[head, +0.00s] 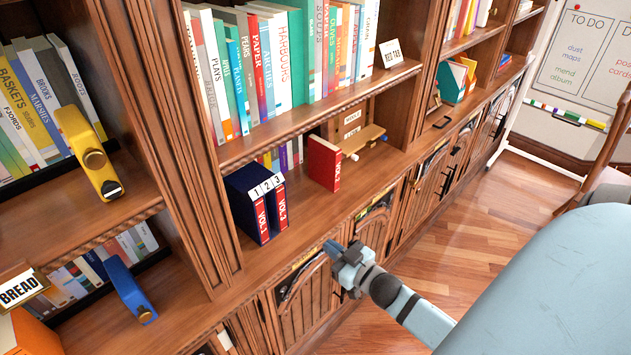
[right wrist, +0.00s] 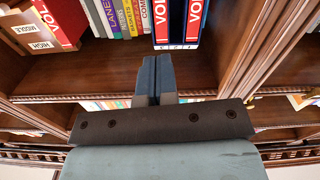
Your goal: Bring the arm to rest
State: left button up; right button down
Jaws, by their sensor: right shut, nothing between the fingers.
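My right gripper (head: 333,248) is at the end of the pale blue-grey arm, in front of the bookcase's lower ledge. Its two dark blue fingers are together and empty, as the right wrist view (right wrist: 156,75) also shows. They point toward the shelf and look clear of the books. A dark blue slipcase (head: 240,203) labelled 1, 2, 3 stands on the ledge, holding two red volumes with a dark gap between them. A separate red book (head: 323,163) stands upright to its right; the slipcase also shows in the wrist view (right wrist: 177,22). My left gripper is out of view.
Blue (head: 128,290) and yellow (head: 88,150) bookends stand on the left shelves. A small wooden stand (head: 362,140) is behind the red book. Carved cabinet doors (head: 305,300) lie below the ledge. A chair (head: 610,145) is at the right; open floor (head: 480,215) lies between.

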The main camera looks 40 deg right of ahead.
jog(key=s+a+f+g+y+p, duration=0.1)
jog(key=s+a+f+g, duration=0.2)
jog(key=s+a, duration=0.3)
jog(key=s+a+f+g+y+p, duration=0.1)
jog(key=s+a+f+g+p, duration=0.1)
jog(key=a, duration=1)
jog(key=s+f+g, duration=0.1)
jog(key=s+g, duration=0.1)
jog(key=s, duration=0.1)
jog(key=shift+s+a+f+n+p, duration=0.2)
jog(key=shift+s+n+p, duration=0.1)
jog(key=shift+s, duration=0.1)
jog(key=shift+d, duration=0.1)
dwell(0.7)
